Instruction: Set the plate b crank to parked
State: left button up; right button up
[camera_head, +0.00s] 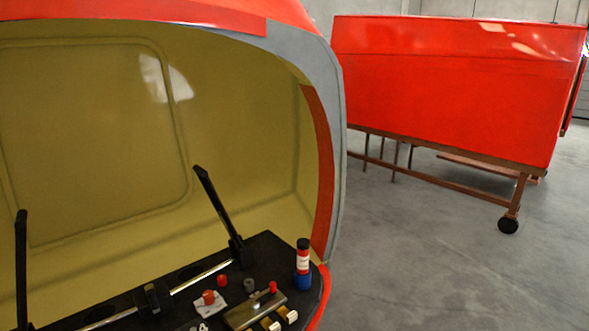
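On the dark shelf inside the open nosecone, a brass-coloured plate (240,316) carries a small red knob (272,287) at its far edge. To its left, a white plate (219,307) carries a red-orange knob (209,297). I cannot read a letter on either plate, so I cannot tell which is plate b or how its crank is set. Two small cream-tipped pieces (288,315) show beside the brass plate at the bottom edge; I cannot tell what they are. Neither of my grippers can be made out.
A red-and-blue cylinder (303,262) stands upright at the shelf's right end. Two black bars (215,200) rise from the shelf, and a metal rod (200,277) runs along it. A grey-and-red rim edges the opening. Another red shell (450,90) stands on a wheeled frame behind, across open floor.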

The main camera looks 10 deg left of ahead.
aim_at(151, 292)
jog(key=u, duration=1.9)
